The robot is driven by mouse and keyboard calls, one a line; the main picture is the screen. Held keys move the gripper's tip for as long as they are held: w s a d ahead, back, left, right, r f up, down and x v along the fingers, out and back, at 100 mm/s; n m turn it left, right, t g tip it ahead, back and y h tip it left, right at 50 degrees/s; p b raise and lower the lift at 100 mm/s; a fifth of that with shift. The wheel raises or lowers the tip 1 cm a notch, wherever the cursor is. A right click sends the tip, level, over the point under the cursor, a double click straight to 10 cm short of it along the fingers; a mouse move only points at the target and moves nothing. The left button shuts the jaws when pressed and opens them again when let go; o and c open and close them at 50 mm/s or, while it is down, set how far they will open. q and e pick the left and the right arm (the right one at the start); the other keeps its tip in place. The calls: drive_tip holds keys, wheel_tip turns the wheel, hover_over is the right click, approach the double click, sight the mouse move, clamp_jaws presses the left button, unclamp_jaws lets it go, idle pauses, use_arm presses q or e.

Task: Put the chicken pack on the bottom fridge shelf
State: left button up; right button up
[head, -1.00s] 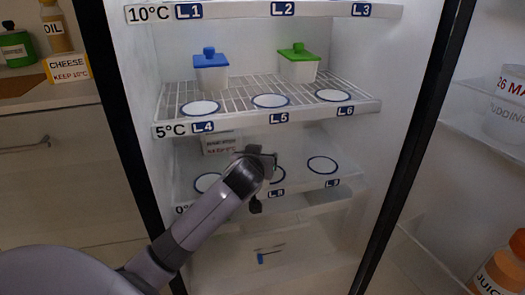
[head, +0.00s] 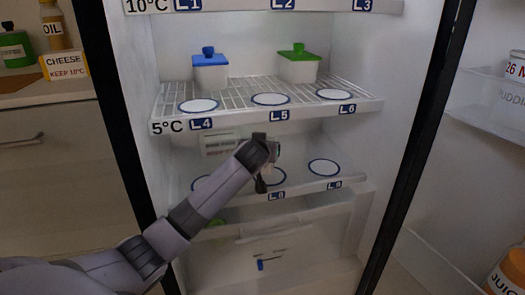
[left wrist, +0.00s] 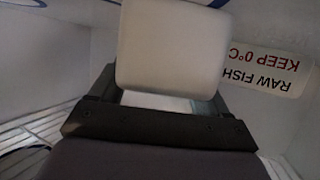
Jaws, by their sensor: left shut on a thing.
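My left gripper (head: 264,160) is inside the fridge, below the middle shelf and above the bottom shelf (head: 300,184). In the left wrist view the gripper (left wrist: 165,100) is shut on a plain white, rounded block, which I take to be the chicken pack (left wrist: 172,45); no writing shows on it. In the head view the gripper and arm mostly hide the pack. The bottom shelf carries round outlined spots; one at the right (head: 323,167) is empty, and my arm partly covers the others. My right gripper is not in view.
A raw fish, keep 0°C label (left wrist: 270,68) is beside the pack in the wrist view. The wire middle shelf (head: 235,95) is above my gripper, with a blue-lidded tub (head: 210,72) and a green-lidded tub (head: 298,67). A drawer (head: 260,245) lies below.

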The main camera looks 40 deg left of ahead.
use_arm(q)
drive_tip(key=o, duration=1.3)
drive_tip(key=shift+o, duration=0.2)
drive_tip(key=shift+r, duration=0.1)
drive_tip(key=shift+s+d+r+p, duration=0.25)
drive_tip(key=shift+s+p, duration=0.05)
drive_tip(key=shift+s, duration=0.15)
drive_tip(key=p+v, duration=0.2)
drive_tip(key=v, duration=0.3)
drive_tip(key=shift+p+v, duration=0.8)
drive_tip(key=shift+v, duration=2.15)
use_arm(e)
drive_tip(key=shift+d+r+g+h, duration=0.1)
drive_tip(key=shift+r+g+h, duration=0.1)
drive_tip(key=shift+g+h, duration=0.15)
